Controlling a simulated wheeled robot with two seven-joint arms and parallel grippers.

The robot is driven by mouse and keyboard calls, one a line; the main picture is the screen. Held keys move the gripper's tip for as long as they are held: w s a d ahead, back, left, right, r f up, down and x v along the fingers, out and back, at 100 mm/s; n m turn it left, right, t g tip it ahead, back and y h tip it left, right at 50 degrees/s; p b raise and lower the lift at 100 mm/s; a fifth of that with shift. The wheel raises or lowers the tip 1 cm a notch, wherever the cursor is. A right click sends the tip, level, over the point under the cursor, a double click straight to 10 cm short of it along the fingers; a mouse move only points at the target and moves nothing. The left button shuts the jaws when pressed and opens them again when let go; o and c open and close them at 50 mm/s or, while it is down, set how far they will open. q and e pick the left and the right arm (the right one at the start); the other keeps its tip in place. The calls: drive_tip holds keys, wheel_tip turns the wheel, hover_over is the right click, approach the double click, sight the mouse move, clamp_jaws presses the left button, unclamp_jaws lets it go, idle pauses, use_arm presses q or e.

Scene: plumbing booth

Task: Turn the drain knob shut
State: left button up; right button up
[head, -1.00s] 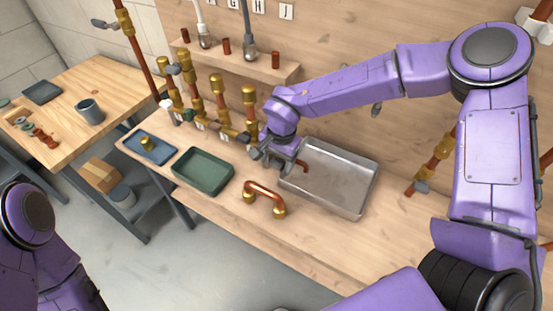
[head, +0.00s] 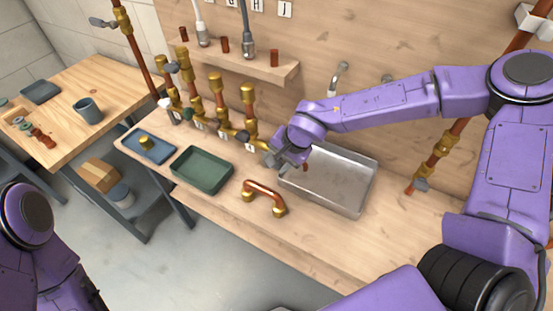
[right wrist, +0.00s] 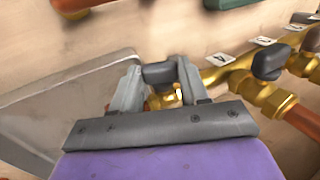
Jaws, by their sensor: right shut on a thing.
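The brass manifold (head: 224,130) with its row of upright brass valves stands at the back of the bench. My right gripper (head: 281,160) is at its right end, beside the metal tray. In the right wrist view, my right gripper (right wrist: 157,82) has its two grey fingers closed on a dark grey knob (right wrist: 158,73). The knob sits on a brass fitting partly hidden behind the fingers. In the head view the gripper hides this knob. My left gripper is out of view.
The metal tray (head: 345,203) lies just right of my right gripper. A bent copper pipe (head: 265,194), a green tray (head: 203,187) and a blue tray (head: 150,158) lie on the bench. Another grey knob (right wrist: 269,62) sits close to the right in the wrist view.

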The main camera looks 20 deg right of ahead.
drive_tip(key=shift+s+d+f+t+y+b, duration=0.1)
drive_tip(key=shift+s+t+y+b, duration=0.05)
drive_tip(key=shift+t+y+b, duration=0.45)
drive_tip(key=shift+s+d+f+t+y+b, duration=0.1)
drive_tip(key=shift+t+y+b, duration=0.25)
drive_tip(key=shift+t, duration=0.35)
drive_tip(key=o, duration=1.1)
drive_tip(key=shift+c, duration=0.2)
drive_tip(key=p+v, duration=1)
drive_tip(key=shift+s+d, duration=0.2)
drive_tip(key=shift+s, duration=0.05)
